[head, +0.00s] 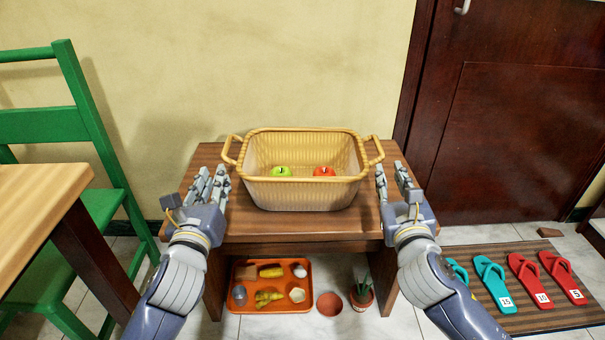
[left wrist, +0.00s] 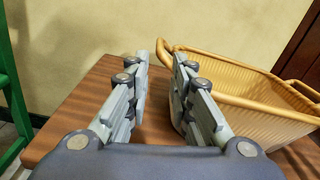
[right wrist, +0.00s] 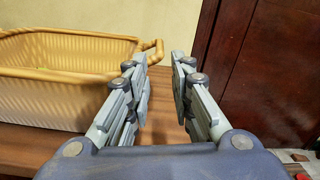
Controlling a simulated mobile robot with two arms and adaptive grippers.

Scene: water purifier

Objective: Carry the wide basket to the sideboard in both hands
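The wide basket (head: 305,192) is yellow, with a handle at each side, and stands upright on a small brown wooden table (head: 275,226). A green apple (head: 281,171) and a red apple (head: 324,171) lie in it. My left gripper (head: 213,180) is open and empty, just left of the basket near its left handle (head: 232,150). In the left wrist view the basket (left wrist: 245,110) is at the right, beside the fingers. My right gripper (head: 392,180) is open and empty, just right of the basket, near the right handle (head: 375,151); the basket (right wrist: 50,95) also shows in the right wrist view.
Under the table are an orange tray (head: 270,306) with food, a small pot (head: 329,303) and a potted plant (head: 362,294). A green chair (head: 70,125) and a wooden table (head: 35,195) stand at left. Flip-flops (head: 495,282) lie on a mat at right, before a dark door (head: 520,130).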

